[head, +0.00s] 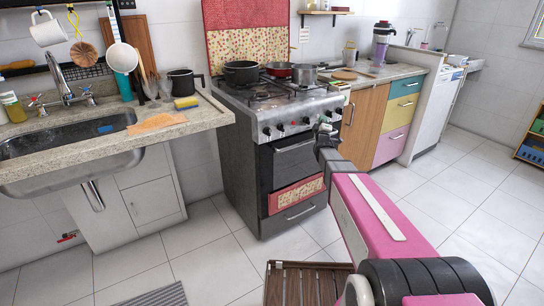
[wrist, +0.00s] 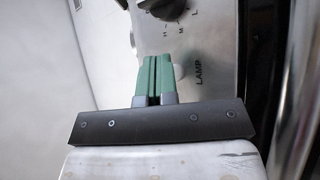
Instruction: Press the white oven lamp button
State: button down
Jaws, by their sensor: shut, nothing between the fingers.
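The oven's metal control panel (head: 290,120) carries a row of knobs at the front of the stove. In the wrist view the panel (wrist: 212,40) shows the printed word LAMP (wrist: 198,72). A small pale round part, apparently the white lamp button (wrist: 178,72), shows beside the label and is partly hidden by my right finger. My gripper (wrist: 153,78) has its green fingers together with nothing between them. They are very close to the panel beside the button; I cannot tell whether they touch it. In the head view my gripper (head: 325,135) is at the panel's right end.
A knob (wrist: 165,8) with printed marks is just above my fingers. Pots (head: 241,72) stand on the stove top. The oven door (head: 295,162) is below the panel. A wooden slatted stool (head: 308,285) stands on the floor near my arm.

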jog(key=shift+s+d, duration=0.15)
jog(key=shift+s, duration=0.1)
jog(key=s+d, duration=0.2)
jog(key=s, duration=0.1)
jog(key=s+d, duration=0.1)
jog(key=shift+s+d, duration=0.25)
jog(key=shift+s, duration=0.1)
dwell(0.3)
jog(key=s+a+f+m+g+y, duration=0.2)
jog(key=s+f+m+g, duration=0.5)
jog(key=s+f+g, duration=0.7)
jog(key=s+f+m+g, duration=0.3)
jog(key=s+g, duration=0.1)
jog(key=s, duration=0.6)
jog(key=s+f+m+g, duration=0.3)
jog(key=s+g, duration=0.1)
jog(key=s, duration=0.5)
jog(key=shift+s+f, duration=0.3)
jog(key=shift+s, duration=0.1)
